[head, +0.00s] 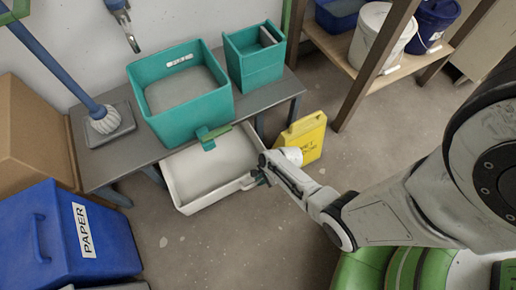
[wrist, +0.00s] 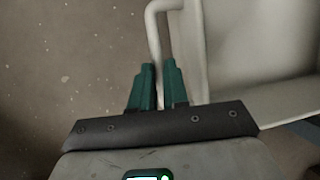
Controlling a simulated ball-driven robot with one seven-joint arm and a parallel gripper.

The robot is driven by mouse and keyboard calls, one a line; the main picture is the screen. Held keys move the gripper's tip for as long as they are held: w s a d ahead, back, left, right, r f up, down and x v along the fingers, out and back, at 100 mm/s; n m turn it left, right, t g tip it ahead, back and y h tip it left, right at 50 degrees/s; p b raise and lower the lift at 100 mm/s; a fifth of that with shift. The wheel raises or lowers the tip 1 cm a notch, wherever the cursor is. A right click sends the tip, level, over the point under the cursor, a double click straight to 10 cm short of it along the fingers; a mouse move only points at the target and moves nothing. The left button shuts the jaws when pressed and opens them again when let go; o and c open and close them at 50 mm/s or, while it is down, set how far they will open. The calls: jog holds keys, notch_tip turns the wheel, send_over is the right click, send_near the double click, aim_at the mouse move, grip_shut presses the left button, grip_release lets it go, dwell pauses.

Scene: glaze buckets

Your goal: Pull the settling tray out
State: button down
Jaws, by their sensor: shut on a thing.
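The settling tray (head: 214,195) is a shallow white tray under the grey bench in the head view, with much of it showing beyond the bench's front edge. It also fills the right of the wrist view (wrist: 255,70). My gripper (head: 262,170) is at the tray's front right corner. In the wrist view my gripper's green fingers (wrist: 159,76) are shut on the tray's pale bar handle (wrist: 154,30), one finger on each side. The tray's back part is hidden under the bench.
A teal tub (head: 185,120) with a spout hangs over the tray from the bench (head: 128,168). A smaller teal box (head: 255,75) stands beside it. A yellow wet-floor sign (head: 308,140) stands just right of the tray. A blue paper bin (head: 75,245) is at left. Floor in front is clear.

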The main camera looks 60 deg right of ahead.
jog(key=shift+s, duration=0.1)
jog(key=c, duration=1.1)
grip_release()
jog(key=p+v, duration=0.6)
jog(key=v, duration=0.4)
jog(key=shift+s+r, duration=0.15)
jog(key=shift+r, duration=0.25)
jog(key=s+a+r+n+g+h+p, duration=0.1)
jog(key=r+n+p, duration=0.7)
jog(key=r, duration=0.8)
jog(key=a+r+n+g+h+p, duration=0.1)
jog(key=a+r+n+p, duration=0.3)
jog(key=r, duration=1.3)
jog(key=s+a+r+n+g+h+p, duration=0.1)
jog(key=a+r+n+p, duration=0.2)
jog(key=r+n+p, duration=0.8)
jog(key=shift+s+a+r+n+p, duration=0.15)
jog(key=shift+r+n+p, duration=0.1)
jog(key=shift+r, duration=1.3)
jog(key=shift+s+d+r+n+p, duration=0.1)
jog(key=shift+s+r+n+p, duration=0.1)
jog(key=shift+r, duration=1.35)
